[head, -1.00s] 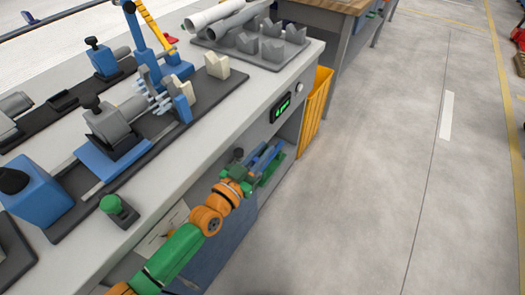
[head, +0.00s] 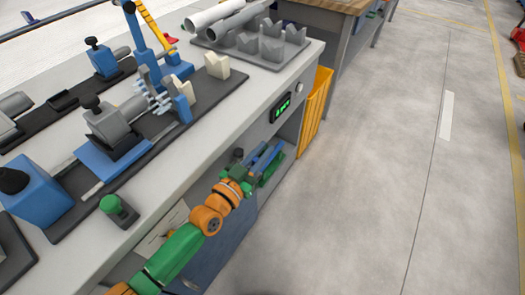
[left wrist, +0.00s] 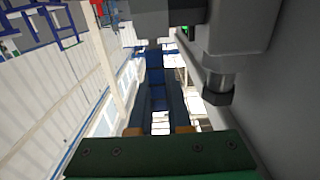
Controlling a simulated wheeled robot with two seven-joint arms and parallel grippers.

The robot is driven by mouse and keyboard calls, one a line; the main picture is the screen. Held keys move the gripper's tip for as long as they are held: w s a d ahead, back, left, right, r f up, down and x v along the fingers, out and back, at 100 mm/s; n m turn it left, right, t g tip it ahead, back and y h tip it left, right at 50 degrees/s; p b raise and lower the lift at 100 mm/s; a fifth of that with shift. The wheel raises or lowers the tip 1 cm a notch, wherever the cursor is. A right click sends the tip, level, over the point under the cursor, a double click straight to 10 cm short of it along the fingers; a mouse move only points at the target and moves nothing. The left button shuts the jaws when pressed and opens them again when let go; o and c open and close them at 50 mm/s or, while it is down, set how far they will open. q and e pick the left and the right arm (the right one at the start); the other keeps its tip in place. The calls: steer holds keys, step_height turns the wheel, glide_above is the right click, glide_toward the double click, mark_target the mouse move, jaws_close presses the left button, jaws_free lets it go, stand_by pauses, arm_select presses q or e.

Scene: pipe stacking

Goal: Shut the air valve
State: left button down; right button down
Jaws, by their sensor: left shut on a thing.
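My left gripper (head: 268,155) is at the front face of the workbench, below the small display. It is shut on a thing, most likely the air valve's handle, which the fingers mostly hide. In the left wrist view the two long dark-blue fingers (left wrist: 156,78) reach away from the green gripper body. A grey fitting (left wrist: 242,45) with a dark knob (left wrist: 218,92) hangs close on the right of the fingers. I cannot tell the handle's angle. My right gripper is not in view.
The workbench (head: 225,98) carries blue and grey clamping fixtures and a grey rack with pipes (head: 235,22). The display (head: 281,107) shows green digits on its front. A yellow bin (head: 316,110) stands beyond my gripper. A green button (head: 110,203) sits near the bench edge.

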arm_select(q)
steer(key=shift+w+d+f+g+y+p, duration=0.45)
steer(key=shift+g+y+p, duration=0.4)
steer(key=shift+p, duration=0.7)
steer(key=shift+w+d+f+g+y+p, duration=0.25)
steer(key=shift+w+f+g+y+p, duration=0.35)
steer(key=shift+g+p, duration=0.75)
steer(key=shift+w+d+f+g+y+p, duration=0.35)
steer(key=shift+f+g+y+p, duration=0.3)
steer(key=shift+p, duration=1.1)
steer(key=c, duration=0.9)
jaws_free()
steer(key=shift+o, duration=0.2)
steer(key=shift+r, duration=0.1)
